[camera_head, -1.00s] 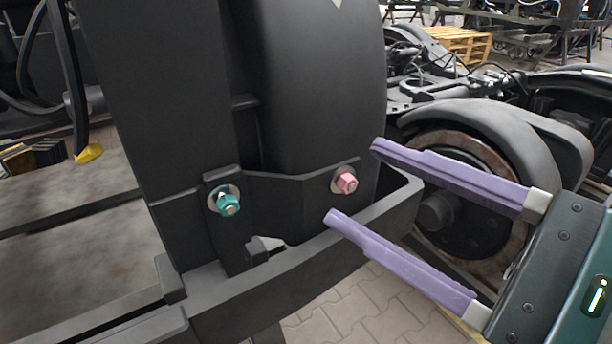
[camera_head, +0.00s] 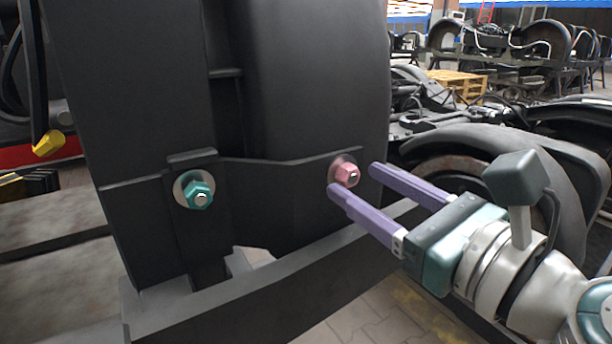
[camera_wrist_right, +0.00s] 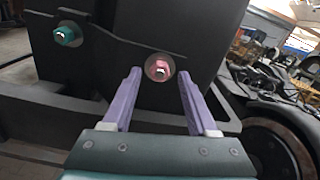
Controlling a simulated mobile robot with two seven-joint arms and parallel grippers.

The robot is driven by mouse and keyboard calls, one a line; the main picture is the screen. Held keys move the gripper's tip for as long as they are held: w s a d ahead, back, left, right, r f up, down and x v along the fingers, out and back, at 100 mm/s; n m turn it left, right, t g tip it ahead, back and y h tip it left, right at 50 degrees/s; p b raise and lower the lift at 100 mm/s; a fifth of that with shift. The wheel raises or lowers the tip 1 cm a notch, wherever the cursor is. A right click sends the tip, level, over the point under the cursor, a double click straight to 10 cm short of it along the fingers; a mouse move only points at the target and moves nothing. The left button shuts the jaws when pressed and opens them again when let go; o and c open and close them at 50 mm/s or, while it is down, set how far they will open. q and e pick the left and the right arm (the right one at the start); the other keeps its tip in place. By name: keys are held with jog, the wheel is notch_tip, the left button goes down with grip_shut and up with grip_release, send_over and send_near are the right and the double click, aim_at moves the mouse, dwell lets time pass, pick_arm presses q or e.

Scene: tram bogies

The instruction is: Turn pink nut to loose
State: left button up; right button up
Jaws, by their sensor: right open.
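The pink nut (camera_head: 347,174) sits on a bolt in a round washer on the dark bogie frame. In the right wrist view the pink nut (camera_wrist_right: 158,69) lies ahead of and between the two purple fingertips. My right gripper (camera_head: 352,178) is open and empty, its fingers pointing at the nut. In the head view its near fingertip is just below the nut and the far one just right of it. I cannot tell whether either touches it. A teal nut (camera_head: 197,194) sits on the same frame to the left. My left gripper does not show.
A dark ledge (camera_head: 270,295) of the frame runs below the nuts. A wheel and rounded cover (camera_head: 500,150) stand behind my right arm. A yellow part (camera_head: 48,143) is at the far left. A wooden pallet (camera_head: 457,82) lies in the background.

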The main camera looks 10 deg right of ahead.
jog(key=shift+x, duration=0.95)
grip_shut()
